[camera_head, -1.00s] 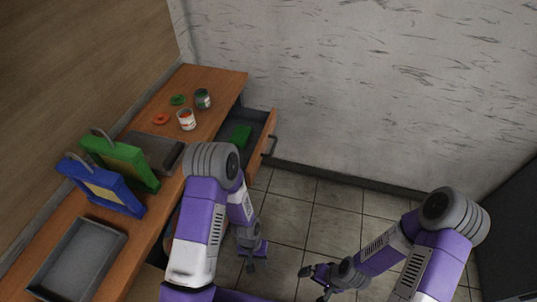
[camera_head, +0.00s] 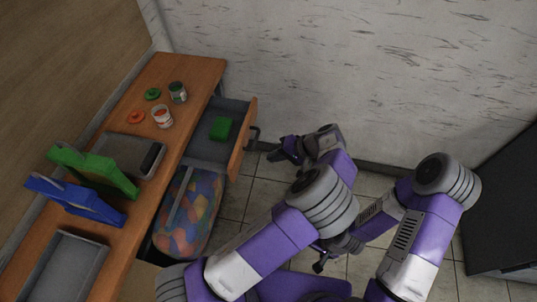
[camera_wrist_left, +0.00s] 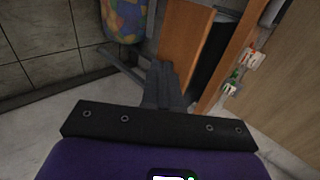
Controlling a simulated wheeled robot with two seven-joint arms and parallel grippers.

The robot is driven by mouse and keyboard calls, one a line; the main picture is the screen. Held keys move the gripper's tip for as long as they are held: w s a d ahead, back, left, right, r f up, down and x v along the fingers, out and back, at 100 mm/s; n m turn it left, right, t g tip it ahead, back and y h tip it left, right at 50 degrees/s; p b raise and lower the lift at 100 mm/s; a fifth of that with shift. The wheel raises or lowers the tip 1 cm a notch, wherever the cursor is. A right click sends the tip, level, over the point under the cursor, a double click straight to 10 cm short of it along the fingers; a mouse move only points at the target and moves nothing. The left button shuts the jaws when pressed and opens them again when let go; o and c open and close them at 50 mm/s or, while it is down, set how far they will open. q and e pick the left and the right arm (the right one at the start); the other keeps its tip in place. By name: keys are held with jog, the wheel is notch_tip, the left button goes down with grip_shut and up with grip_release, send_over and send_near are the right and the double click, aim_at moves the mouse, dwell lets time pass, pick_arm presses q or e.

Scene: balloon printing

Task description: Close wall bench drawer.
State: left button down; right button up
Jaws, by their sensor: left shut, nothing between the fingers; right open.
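The wall bench drawer (camera_head: 243,138) stands pulled out from the far end of the wooden bench, with a grey handle (camera_head: 254,138) on its front. A green block (camera_head: 221,128) lies inside. My left gripper (camera_head: 276,155) is just right of the drawer front and handle, shut and empty, pointing toward them. In the left wrist view its closed fingers (camera_wrist_left: 166,88) are in front of the wooden drawer panel (camera_wrist_left: 184,45); contact cannot be told. My right gripper (camera_head: 321,264) is open, low over the floor and partly hidden by my left arm.
The bench top (camera_head: 185,85) holds two cans, red and green lids, trays and green and blue holders. The white wall (camera_head: 350,70) is close behind; a dark cabinet (camera_head: 510,200) stands right.

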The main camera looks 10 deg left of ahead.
aim_at(239, 162)
pick_arm(q)
jog(key=x, duration=0.3)
jog(key=a+r+b+x, duration=0.1)
jog(key=x, duration=0.3)
jog(key=b+x, duration=0.1)
jog(key=x, duration=0.2)
jog(key=shift+a+r, duration=0.15)
jog(key=shift+a, duration=0.6)
pick_arm(e)
notch_tip(239, 162, down, 2)
jog(key=shift+f, duration=0.15)
